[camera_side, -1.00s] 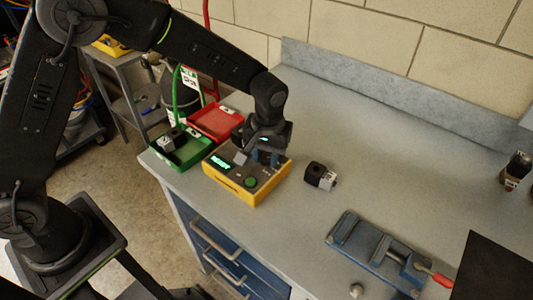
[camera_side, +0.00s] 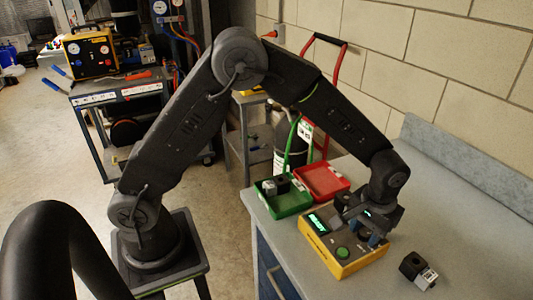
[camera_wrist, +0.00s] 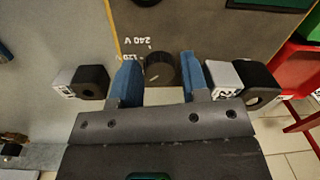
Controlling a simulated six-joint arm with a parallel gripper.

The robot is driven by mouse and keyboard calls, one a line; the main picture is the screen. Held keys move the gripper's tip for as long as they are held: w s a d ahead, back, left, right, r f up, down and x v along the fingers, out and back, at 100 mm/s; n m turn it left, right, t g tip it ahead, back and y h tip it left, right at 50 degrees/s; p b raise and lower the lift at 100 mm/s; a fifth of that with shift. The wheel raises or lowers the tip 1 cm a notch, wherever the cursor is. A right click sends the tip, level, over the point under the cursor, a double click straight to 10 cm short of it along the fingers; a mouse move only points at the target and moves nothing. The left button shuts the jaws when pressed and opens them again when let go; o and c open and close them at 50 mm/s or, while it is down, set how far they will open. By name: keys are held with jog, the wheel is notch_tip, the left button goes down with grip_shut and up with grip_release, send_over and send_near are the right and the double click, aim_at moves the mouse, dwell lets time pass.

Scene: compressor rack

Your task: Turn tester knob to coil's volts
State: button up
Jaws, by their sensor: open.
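The yellow tester (camera_side: 340,258) stands on the bench with a lit green display (camera_side: 318,222). Its dark round knob (camera_wrist: 160,68) shows in the wrist view, with "240 V" and "120 V" printed beside it. The knob's pointer direction is unclear. My gripper (camera_wrist: 160,80) is open, with one blue finger on each side of the knob; contact is not clear. In the side view my gripper (camera_side: 376,230) is low over the tester and hides the knob. A black coil with a white label (camera_side: 418,270) lies on the bench right of the tester.
A green tray (camera_side: 290,203) holds a black and grey block (camera_side: 275,186). A red tray (camera_side: 322,180) is behind it. Another black and white block (camera_wrist: 256,82) shows right of my fingers in the wrist view. The bench beyond is largely clear.

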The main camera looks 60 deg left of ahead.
aim_at(363, 233)
jog(key=m, duration=0.3)
jog(key=shift+m, duration=0.4)
jog(key=shift+r+m, duration=0.3)
jog(key=shift+m, duration=0.1)
notch_tip(363, 233, up, 14)
jog(key=s+a+r+n+t, duration=0.1)
jog(key=s+a+r+t, duration=0.1)
jog(key=s+a, duration=0.4)
jog(key=s+a+r+n+t, duration=0.1)
jog(key=s+a+r+t, duration=0.2)
jog(key=s, duration=1.1)
jog(key=shift+s+a, duration=0.15)
jog(key=shift+a, duration=1.6)
jog(key=shift+r, duration=0.1)
